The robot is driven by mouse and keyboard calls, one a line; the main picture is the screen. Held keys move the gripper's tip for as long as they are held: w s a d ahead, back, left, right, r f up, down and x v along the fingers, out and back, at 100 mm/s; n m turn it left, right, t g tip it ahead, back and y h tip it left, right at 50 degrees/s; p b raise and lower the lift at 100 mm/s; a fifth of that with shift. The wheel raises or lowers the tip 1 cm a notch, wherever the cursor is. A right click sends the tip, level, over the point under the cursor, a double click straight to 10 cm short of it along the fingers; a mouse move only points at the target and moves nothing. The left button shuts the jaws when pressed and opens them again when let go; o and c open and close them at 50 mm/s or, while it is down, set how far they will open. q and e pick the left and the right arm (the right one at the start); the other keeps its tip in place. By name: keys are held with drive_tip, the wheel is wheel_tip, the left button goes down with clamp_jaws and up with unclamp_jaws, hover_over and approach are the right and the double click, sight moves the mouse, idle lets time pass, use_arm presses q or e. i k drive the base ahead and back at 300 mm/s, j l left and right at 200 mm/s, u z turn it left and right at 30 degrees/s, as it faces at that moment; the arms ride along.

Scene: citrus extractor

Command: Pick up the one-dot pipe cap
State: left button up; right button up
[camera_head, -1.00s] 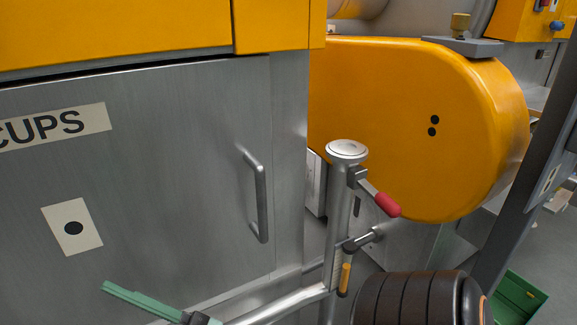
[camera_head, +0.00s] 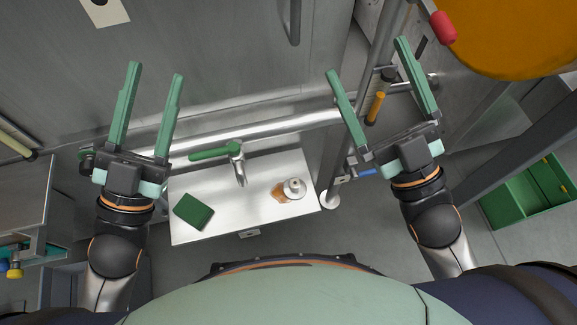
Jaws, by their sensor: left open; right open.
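I cannot make out a pipe cap marked with one dot for certain. A small round silver piece (camera_head: 294,188) with a brownish part beside it sits on the white tray (camera_head: 230,222) below me; I cannot tell what it is. A pale plate with one dark dot (camera_head: 103,8) is on the steel door at the top left. My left gripper (camera_head: 156,72) is open and empty, left of the tray and pointing up the picture. My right gripper (camera_head: 367,57) is open, with its fingers on either side of the view of a steel post and an orange-handled lever (camera_head: 376,108).
A green-handled tap (camera_head: 236,155) and a dark green pad (camera_head: 193,211) are at the tray. A horizontal steel pipe (camera_head: 270,127) runs behind it. A red-handled lever (camera_head: 443,27) is at the upper right, near the orange housing (camera_head: 515,35). A green crate (camera_head: 525,200) stands on the right floor.

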sight(295, 189)
drive_tip(key=z, duration=0.2)
drive_tip(key=k+l+u, duration=0.15)
drive_tip(key=l+u, duration=0.2)
drive_tip(key=k+l+u, duration=0.15)
drive_tip(key=u, duration=0.2)
drive_tip(key=k+l+u, duration=0.2)
drive_tip(key=u, duration=0.15)
drive_tip(key=i+l, duration=0.1)
drive_tip(key=i, duration=0.4)
